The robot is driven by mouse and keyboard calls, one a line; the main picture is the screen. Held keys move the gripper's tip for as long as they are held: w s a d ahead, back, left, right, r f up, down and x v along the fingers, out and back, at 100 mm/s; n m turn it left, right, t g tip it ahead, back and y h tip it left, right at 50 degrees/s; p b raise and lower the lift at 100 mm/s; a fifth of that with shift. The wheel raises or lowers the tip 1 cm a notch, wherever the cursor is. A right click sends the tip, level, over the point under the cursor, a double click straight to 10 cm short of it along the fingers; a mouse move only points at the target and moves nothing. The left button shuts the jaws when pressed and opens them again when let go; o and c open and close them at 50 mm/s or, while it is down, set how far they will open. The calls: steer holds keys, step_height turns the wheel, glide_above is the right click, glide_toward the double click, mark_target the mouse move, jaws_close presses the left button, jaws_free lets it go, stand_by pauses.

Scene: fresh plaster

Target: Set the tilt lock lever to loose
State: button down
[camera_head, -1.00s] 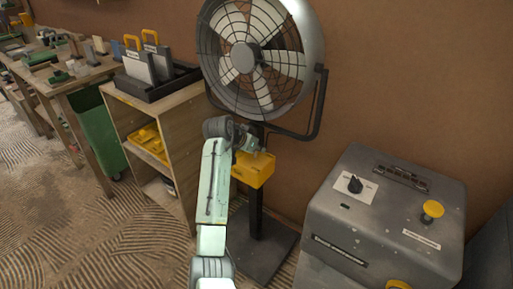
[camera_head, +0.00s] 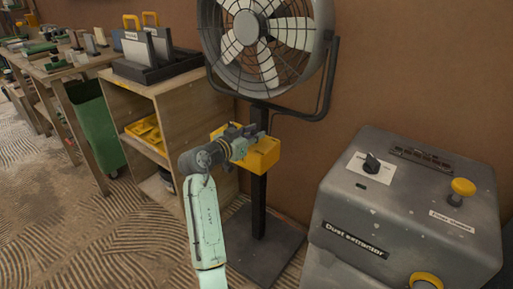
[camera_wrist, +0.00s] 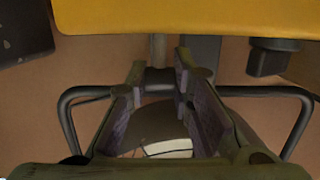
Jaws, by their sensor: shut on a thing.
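The fan (camera_head: 262,40) stands on a dark post with a U-shaped yoke (camera_head: 325,85). A yellow box (camera_head: 262,157) is fixed to the post below the yoke. My gripper (camera_head: 257,130) is at the top of this box, just under the yoke. In the wrist view, my gripper (camera_wrist: 156,75) has its two fingers on either side of a slim rod (camera_wrist: 157,48), which looks like the tilt lock lever, and is shut on it. The fingers hide part of it, and its set position cannot be read. The yellow box also shows at the wrist view's top (camera_wrist: 190,15).
A grey dust extractor (camera_head: 400,215) with a black knob and a yellow button stands at right. A wooden shelf (camera_head: 165,100) with a black tray stands at left, near the arm. A workbench (camera_head: 60,70) and green bin (camera_head: 97,130) are further left.

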steer(key=b, duration=0.2)
steer(key=f+t+h+b, duration=0.1)
steer(key=b, duration=0.1)
steer(key=shift+s+a+f, duration=0.1)
steer(key=shift+s+a, duration=0.1)
steer(key=shift+s, duration=0.1)
steer(key=shift+s+a+t+h+b, duration=0.15)
steer(key=shift+t+b, duration=0.15)
steer(key=shift+b, duration=0.3)
steer(key=shift+d+t+h+b, duration=0.15)
steer(key=shift+t+b, duration=0.15)
steer(key=shift+b, duration=0.3)
steer(key=shift+a+r, duration=0.15)
steer(key=shift+r, duration=0.15)
steer(key=c, duration=1.4)
jaws_free()
steer(key=v, duration=1.2)
